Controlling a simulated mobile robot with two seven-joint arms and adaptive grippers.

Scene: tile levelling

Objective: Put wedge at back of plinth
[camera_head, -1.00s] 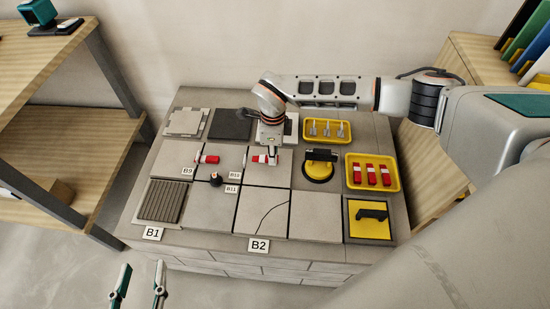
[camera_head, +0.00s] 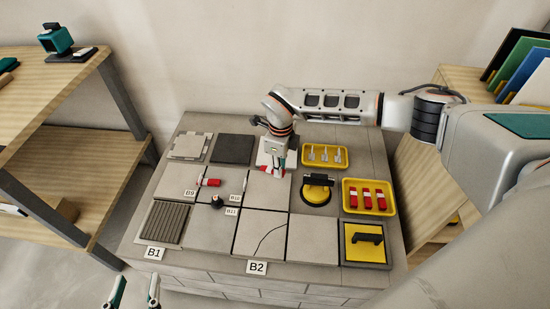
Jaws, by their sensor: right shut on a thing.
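The plinth (camera_head: 317,285) is a grey brick block topped with square tiles. My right gripper (camera_head: 278,166) is over its back middle, shut on a red and white wedge (camera_head: 279,173). The wedge is partly hidden by the fingers, and I cannot tell if it touches the tile below. Another red and white wedge (camera_head: 208,182) lies on the tile beside label B9. Several more are in a yellow tray (camera_head: 391,210) at the right. My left gripper (camera_head: 134,292) is at the bottom left, open and empty, in front of the plinth.
A small dark knob (camera_head: 217,202) is near B11. Wooden shelves (camera_head: 75,80) stand at the left.

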